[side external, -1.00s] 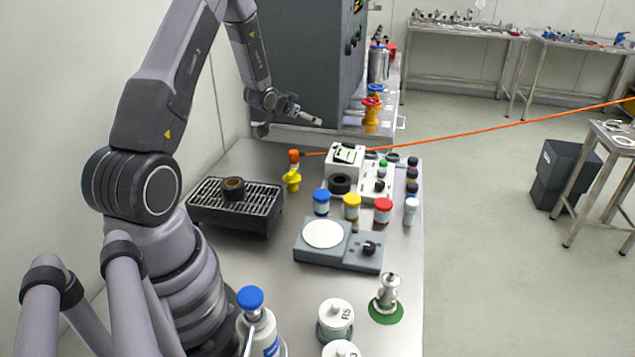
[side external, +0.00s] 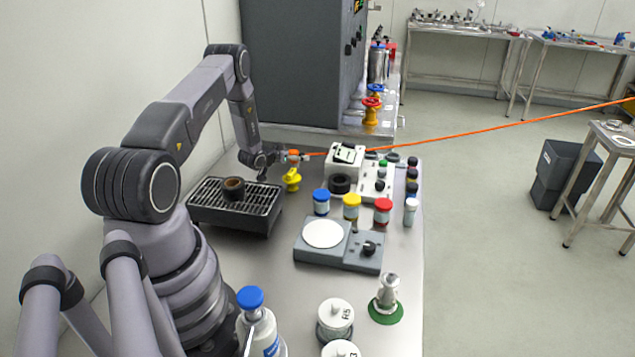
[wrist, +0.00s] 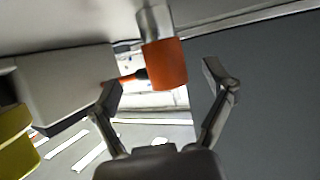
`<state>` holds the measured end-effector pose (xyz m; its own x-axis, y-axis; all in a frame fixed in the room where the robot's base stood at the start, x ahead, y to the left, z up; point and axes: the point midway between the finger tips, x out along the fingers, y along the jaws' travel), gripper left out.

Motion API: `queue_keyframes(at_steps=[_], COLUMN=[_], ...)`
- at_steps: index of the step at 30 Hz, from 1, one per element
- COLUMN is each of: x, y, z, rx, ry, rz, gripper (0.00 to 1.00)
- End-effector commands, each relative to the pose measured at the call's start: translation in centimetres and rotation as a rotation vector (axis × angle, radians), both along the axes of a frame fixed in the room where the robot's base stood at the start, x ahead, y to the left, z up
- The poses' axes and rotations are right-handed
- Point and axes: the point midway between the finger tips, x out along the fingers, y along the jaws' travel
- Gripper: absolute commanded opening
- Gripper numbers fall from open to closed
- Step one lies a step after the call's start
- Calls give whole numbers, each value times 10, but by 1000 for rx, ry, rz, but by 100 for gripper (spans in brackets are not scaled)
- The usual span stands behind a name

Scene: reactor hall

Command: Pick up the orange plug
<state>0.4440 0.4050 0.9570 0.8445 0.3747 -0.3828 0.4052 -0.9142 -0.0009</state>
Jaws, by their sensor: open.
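The orange plug (side external: 293,154) is at the top of a small yellow stand (side external: 292,181) at the back of the bench, and an orange cable (side external: 470,131) runs from it to the right. In the wrist view the plug (wrist: 167,65) is an orange cylinder with a grey metal end, lying ahead of and between my fingers. My gripper (wrist: 162,84) is open, with one finger on either side of the plug and visible gaps. In the side view my gripper (side external: 287,158) is level with the plug, partly covering it. Contact cannot be told there.
A black grill tray (side external: 260,217) is just left of the stand. Several capped jars, including a blue one (side external: 321,203), stand in front. A large grey cabinet (side external: 300,70) rises behind.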

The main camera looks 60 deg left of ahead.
Motion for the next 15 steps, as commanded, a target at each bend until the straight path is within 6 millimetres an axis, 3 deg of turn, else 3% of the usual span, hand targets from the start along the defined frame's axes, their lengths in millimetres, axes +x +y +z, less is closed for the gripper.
queue_keyframes(at_steps=[9, 15], x=[6, 6], y=[3, 3], z=[-3, -2], rx=[0, 0], ry=[0, 0], rz=[1, 1], gripper=[82, 56])
